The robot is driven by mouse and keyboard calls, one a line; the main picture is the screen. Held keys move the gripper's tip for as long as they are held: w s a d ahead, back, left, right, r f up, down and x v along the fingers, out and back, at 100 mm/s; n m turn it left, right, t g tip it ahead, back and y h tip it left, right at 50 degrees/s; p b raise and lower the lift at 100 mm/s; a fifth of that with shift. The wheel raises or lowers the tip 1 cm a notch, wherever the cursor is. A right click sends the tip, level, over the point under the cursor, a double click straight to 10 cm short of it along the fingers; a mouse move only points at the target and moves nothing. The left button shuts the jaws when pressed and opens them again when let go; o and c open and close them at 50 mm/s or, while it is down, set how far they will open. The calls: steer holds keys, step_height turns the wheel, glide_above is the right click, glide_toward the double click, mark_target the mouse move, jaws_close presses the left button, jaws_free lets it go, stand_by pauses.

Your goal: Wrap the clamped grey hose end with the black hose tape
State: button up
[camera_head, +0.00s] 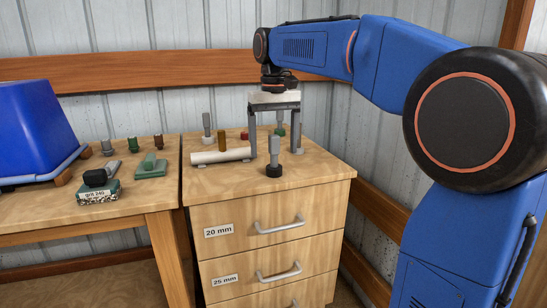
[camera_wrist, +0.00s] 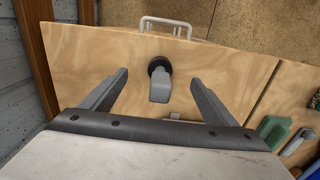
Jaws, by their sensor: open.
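A grey upright piece with a black round base (camera_head: 274,158) stands near the front edge of the cabinet top; the black base may be the hose tape, but I cannot tell. My gripper (camera_head: 275,154) points down over the cabinet, its two fingers open and empty. In the wrist view the grey piece (camera_wrist: 160,88) shows between the spread fingers (camera_wrist: 160,78), with gaps on both sides. A pale horizontal cylinder (camera_head: 220,156) lies on low supports left of my gripper. It may be the hose; no clear grey hose end or clamp can be made out.
The left table (camera_head: 100,221) holds a "grit 240" block (camera_head: 98,196), a green handled block (camera_head: 151,168) and a blue bin (camera_head: 32,130). Drawers with handles (camera_head: 279,225) face front.

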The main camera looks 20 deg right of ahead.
jaws_close()
steer(key=shift+r, duration=0.1)
steer(key=shift+r, duration=3.4)
